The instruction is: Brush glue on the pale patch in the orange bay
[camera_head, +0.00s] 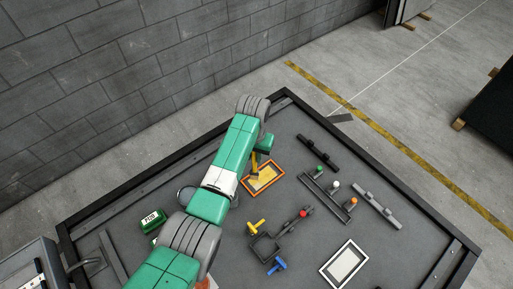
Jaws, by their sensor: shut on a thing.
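The orange bay (247,191) is a flat orange-rimmed rectangle on the grey table, right of my arm. Its inside looks yellowish. A pale patch within it is hard to make out at this size. My gripper (256,156) is over the bay's far left part, mostly hidden by my own green arm. It is shut on a thin yellow tool (255,170), which looks like the glue brush. The tool points down into the bay; I cannot tell whether its tip touches the surface. A green container marked PUR (152,221) stands left of my arm.
A white-rimmed bay (343,264) lies at the front right. A dark square holder (265,247) has a yellow tool (256,227) and a blue tool (277,265) beside it. Dark racks with coloured knobs (328,190) stand right of the orange bay. A raised dark edge surrounds the table.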

